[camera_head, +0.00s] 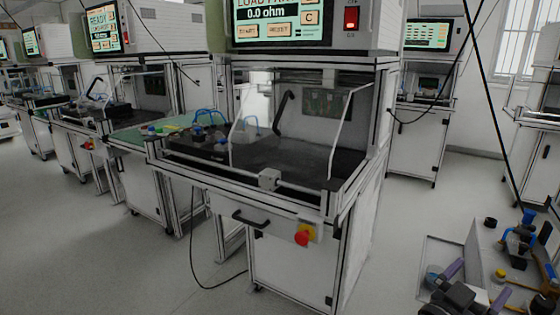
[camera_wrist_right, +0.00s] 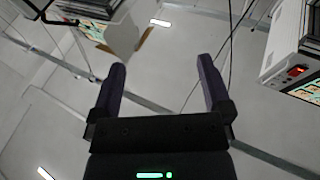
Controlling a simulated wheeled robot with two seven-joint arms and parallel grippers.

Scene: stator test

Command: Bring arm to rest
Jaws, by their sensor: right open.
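My right gripper (camera_head: 477,284) is low in the bottom right corner of the head view, with purple fingers on a dark body. In the right wrist view, its two dark fingers (camera_wrist_right: 163,82) stand wide apart with nothing between them. That camera looks past them at a pale surface, cables and tilted machine parts. My left gripper is not in view.
A test station (camera_head: 255,222) with a screen (camera_head: 268,22), guard frame and red-yellow knob (camera_head: 305,235) stands ahead. Parts with blue handles (camera_head: 522,232) lie near my right gripper, beside a pale panel edge (camera_head: 424,262). More stations line the left. Grey floor (camera_head: 90,225) is open between.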

